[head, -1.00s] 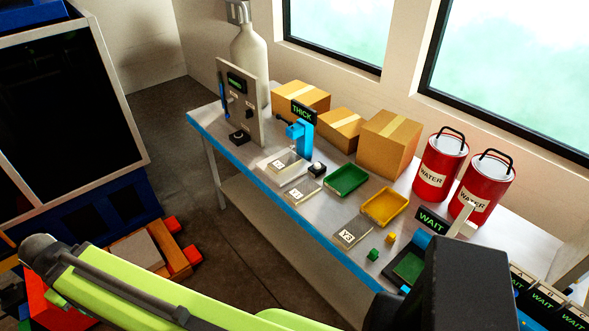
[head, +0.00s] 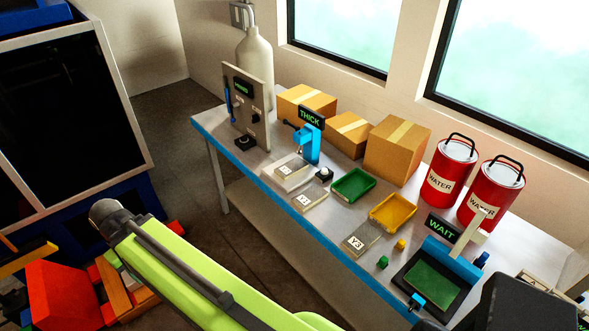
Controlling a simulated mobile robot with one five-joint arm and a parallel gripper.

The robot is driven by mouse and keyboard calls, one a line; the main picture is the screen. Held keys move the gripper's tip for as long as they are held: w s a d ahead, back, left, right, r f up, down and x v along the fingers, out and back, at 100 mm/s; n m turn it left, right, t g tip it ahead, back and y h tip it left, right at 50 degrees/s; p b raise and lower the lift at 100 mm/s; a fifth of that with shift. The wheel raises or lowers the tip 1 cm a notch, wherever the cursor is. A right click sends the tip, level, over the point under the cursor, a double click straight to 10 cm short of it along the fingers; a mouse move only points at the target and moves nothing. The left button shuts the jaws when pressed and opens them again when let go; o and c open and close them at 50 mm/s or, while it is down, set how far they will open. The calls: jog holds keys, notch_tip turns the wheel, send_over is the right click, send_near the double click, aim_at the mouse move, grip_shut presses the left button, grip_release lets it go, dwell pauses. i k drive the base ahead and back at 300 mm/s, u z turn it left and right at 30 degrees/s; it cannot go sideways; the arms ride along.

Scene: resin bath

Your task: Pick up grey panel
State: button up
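No thing in view can be named for certain as the grey panel. An upright grey board (head: 262,105) with a small green display and knobs stands at the far left end of the bench. Flat, clear-looking pieces with white labels lie along the bench's front edge, one (head: 368,236) marked Y3 and another (head: 316,196) behind it. My lime-green arm crosses the bottom of the head view, well in front of the bench. My gripper does not show, so its state and anything it holds are hidden.
The grey bench (head: 215,125) has a blue front edge. It holds a green tray (head: 353,185), a yellow tray (head: 393,212), cardboard boxes (head: 398,148) and red water cans (head: 449,172). Red and orange pieces (head: 65,295) lie at lower left. Dark floor lies between.

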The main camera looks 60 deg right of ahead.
aim_at(292, 167)
jog(key=z, duration=0.05)
jog(key=i, duration=1)
